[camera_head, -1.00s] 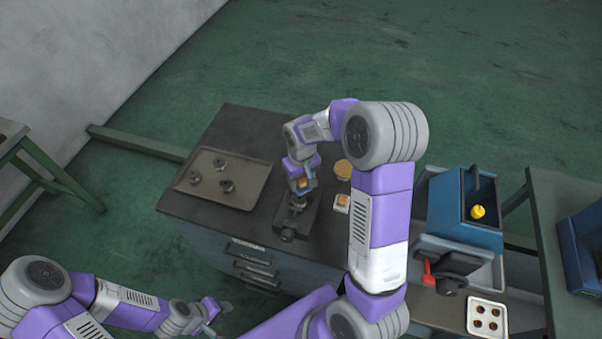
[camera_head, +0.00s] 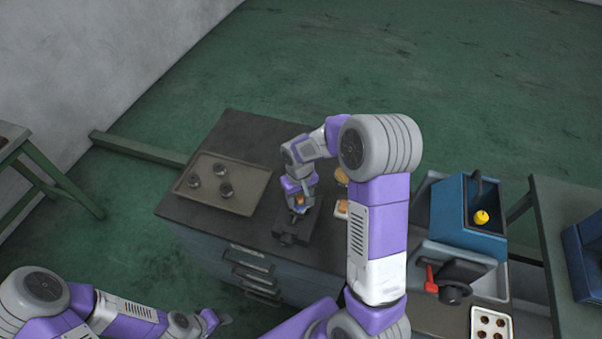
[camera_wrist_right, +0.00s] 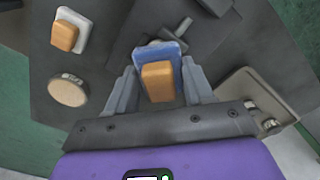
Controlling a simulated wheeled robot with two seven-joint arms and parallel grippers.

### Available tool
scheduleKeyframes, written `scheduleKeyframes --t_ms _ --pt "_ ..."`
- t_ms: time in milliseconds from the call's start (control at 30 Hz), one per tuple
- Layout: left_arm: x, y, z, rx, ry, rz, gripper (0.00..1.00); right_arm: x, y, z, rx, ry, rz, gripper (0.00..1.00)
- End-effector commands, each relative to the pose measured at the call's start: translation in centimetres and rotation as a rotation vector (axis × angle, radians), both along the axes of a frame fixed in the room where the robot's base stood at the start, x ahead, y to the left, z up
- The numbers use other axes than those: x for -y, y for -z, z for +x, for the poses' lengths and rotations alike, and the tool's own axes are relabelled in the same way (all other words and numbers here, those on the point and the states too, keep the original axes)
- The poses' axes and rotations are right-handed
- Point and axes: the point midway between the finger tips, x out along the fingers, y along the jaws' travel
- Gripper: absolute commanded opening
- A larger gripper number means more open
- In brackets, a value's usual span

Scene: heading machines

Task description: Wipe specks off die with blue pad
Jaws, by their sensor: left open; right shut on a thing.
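My right gripper (camera_wrist_right: 160,88) is shut on the blue pad (camera_wrist_right: 173,53), which has an orange-tan block (camera_wrist_right: 158,82) as its back. In the head view the right gripper (camera_head: 300,206) is low over the dark vise-like fixture (camera_head: 290,238) on the cabinet top. The pad covers the spot beneath it, so the die and any specks are hidden; I cannot tell whether the pad touches. My left gripper (camera_head: 216,320) is open and empty, low at the front left, away from the cabinet.
A tray (camera_head: 238,200) with several dark round parts lies left on the cabinet (camera_head: 245,130). A white dish with an orange block (camera_wrist_right: 64,36) and a round tan disc (camera_wrist_right: 68,90) are near the fixture. A blue machine (camera_head: 450,208) stands right.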

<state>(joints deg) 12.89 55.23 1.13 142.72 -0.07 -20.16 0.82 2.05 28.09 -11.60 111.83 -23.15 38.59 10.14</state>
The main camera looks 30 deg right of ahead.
Motion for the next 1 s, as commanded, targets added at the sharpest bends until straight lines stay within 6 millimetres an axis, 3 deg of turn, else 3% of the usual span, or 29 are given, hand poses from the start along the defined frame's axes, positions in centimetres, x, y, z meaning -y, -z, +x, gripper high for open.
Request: scheduleKeyframes --t_ms 267,367,1000 --pt "0.0 -0.8 0.0 0.000 0.000 0.000 0.43 1.4 -0.5 0.4 -0.001 -0.002 0.000 0.19" --pt "0.0 -1.5 0.0 0.000 0.000 0.000 0.43 1.3 -2.9 0.5 0.004 -0.004 0.000 0.19" --pt "0.0 -5.4 0.0 0.000 0.000 0.000 0.43 1.1 -8.1 0.5 0.001 -0.009 0.000 0.19"
